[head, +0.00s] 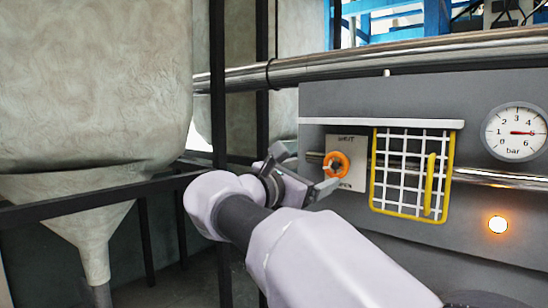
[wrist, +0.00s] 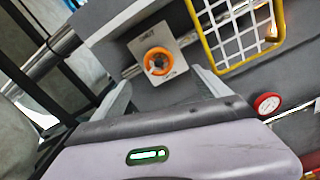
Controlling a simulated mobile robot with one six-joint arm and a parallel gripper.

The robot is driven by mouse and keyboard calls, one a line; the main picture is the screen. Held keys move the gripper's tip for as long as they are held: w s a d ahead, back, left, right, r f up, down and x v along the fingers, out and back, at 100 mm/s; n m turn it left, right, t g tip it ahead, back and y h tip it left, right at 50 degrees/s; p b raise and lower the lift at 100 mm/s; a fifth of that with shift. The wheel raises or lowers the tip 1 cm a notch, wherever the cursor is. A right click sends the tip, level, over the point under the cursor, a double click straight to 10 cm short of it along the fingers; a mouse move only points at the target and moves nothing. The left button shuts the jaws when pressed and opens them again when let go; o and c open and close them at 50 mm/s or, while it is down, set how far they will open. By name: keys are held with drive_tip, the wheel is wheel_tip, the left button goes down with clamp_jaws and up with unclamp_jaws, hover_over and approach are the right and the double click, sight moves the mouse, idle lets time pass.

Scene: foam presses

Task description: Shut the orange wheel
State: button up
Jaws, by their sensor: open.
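The orange wheel (head: 337,165) is a small ring on a pale plate (head: 346,183) on the grey machine front. The plate has lettering above the wheel that looks like "SHUT" and "OPEN" below it. In the wrist view the wheel (wrist: 158,61) shows whole, ahead of the fingers and between their lines. My gripper (head: 304,170) is open and empty, its fingers spread just left of the wheel in the head view. In the wrist view my gripper (wrist: 166,88) has one finger on each side below the wheel. No contact with the wheel is visible.
A yellow-framed white mesh guard (head: 410,175) is right of the plate, under a pale ledge (head: 380,123). A pressure gauge (head: 515,132) and lit orange lamp (head: 497,224) are farther right. Dark frame posts (head: 218,80) and a large hopper (head: 95,85) stand left.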

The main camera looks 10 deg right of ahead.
sight(335, 166)
drive_tip(key=p+x, duration=0.3)
drive_tip(key=x, duration=1)
drive_tip(key=shift+w+a, duration=0.1)
drive_tip(key=shift+w+d+f, duration=0.15)
drive_tip(key=shift+w+d, duration=0.25)
drive_tip(key=shift+w, duration=0.15)
drive_tip(key=shift+s, duration=0.1)
drive_tip(key=shift+c, duration=0.3)
drive_tip(key=c, duration=1.3)
